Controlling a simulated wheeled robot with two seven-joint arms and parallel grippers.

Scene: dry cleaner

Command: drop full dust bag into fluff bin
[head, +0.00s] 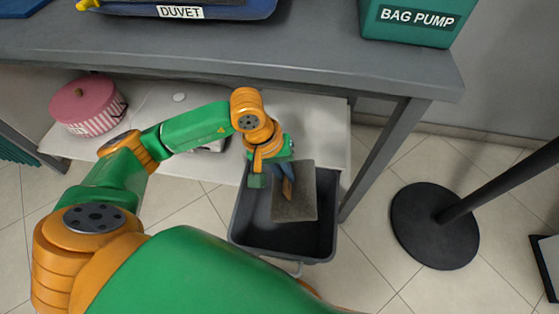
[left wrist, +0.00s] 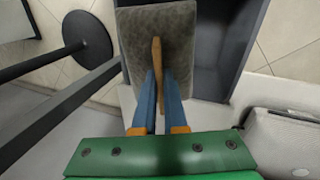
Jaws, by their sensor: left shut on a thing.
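My left gripper (head: 284,176) is shut on the tan strip and holds the bag over the open dark grey fluff bin (head: 266,228). In the left wrist view, the bag (left wrist: 183,38) extends ahead of the blue fingers of my left gripper (left wrist: 157,80), with the bin (left wrist: 234,45) behind it. I cannot tell how far the bag's lower edge is above the bin floor. My right gripper is not in view.
A grey table (head: 250,52) stands behind the bin, with its leg (head: 385,150) close to the bin's right side. A green BAG PUMP box (head: 416,20) is on top. A pink striped round box (head: 88,105) sits on the lower shelf. A black round stand base (head: 434,225) is at right.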

